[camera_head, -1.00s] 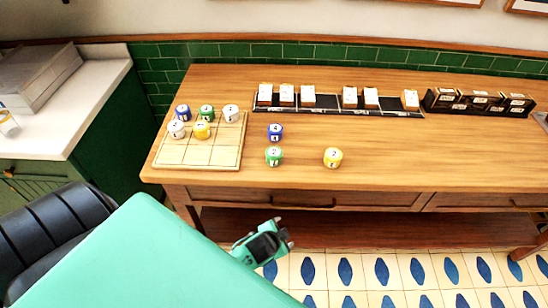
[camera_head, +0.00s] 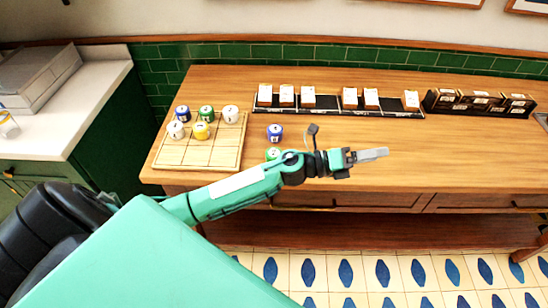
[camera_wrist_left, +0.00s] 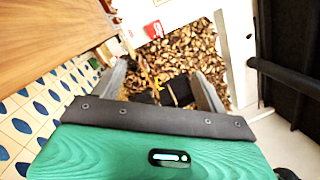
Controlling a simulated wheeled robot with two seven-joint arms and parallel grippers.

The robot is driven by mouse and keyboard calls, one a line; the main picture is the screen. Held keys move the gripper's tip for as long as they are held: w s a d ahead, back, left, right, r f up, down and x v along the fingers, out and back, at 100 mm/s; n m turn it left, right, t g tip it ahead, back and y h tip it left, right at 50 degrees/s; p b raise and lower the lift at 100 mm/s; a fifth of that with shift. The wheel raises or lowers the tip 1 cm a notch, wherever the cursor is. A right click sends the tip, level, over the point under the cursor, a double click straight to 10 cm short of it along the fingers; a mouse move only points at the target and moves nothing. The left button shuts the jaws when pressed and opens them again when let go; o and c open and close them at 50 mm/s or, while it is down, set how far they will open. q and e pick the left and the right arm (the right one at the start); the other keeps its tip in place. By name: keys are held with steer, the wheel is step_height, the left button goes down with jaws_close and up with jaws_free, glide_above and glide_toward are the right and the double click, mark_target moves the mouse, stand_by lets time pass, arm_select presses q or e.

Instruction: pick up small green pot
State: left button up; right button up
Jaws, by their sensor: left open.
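One small green pot (camera_head: 272,154) with a white top stands on the wooden table in front of the blue pot (camera_head: 276,132). Another green pot (camera_head: 206,113) stands on the wooden board, between a blue and a white pot. My left gripper (camera_head: 375,154) is over the table's front part, right of the near green pot and pointing right. The left wrist view shows its two fingers apart (camera_wrist_left: 162,85) with nothing held, and no pot there. My right gripper is not in view.
The gridded wooden board (camera_head: 200,160) holds several pots at the table's left. A black rack (camera_head: 328,106) with white-topped boxes runs along the back, with dark boxes (camera_head: 480,100) farther right. The table's right middle is clear. The wrist view shows a pile of wood pieces (camera_wrist_left: 185,55).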

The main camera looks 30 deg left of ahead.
arm_select(q)
steer(key=s+m+g, duration=0.1)
steer(key=m+g, duration=0.6)
steer(key=m, duration=0.3)
steer(key=m+g+y, duration=0.5)
steer(key=m+y, duration=0.4)
steer(key=y, duration=0.7)
glide_toward(274, 153)
steer(key=f, duration=0.1)
steer(key=f+p, duration=0.1)
steer(key=f, duration=0.1)
steer(key=f+p, duration=0.1)
steer(key=f, duration=0.1)
steer(key=shift+w+a+f, duration=0.1)
steer(key=shift+w+f, duration=0.05)
steer(key=shift+w, duration=0.25)
steer(key=f+p, duration=0.2)
steer(key=f, duration=0.1)
steer(key=f+p, duration=0.1)
steer(key=shift+s+f+p, duration=0.3)
steer(key=shift+s+f, duration=0.05)
steer(key=shift+s, duration=0.05)
steer(key=shift+f, duration=0.5)
steer(key=c, duration=1.1)
steer(key=shift+c, duration=0.2)
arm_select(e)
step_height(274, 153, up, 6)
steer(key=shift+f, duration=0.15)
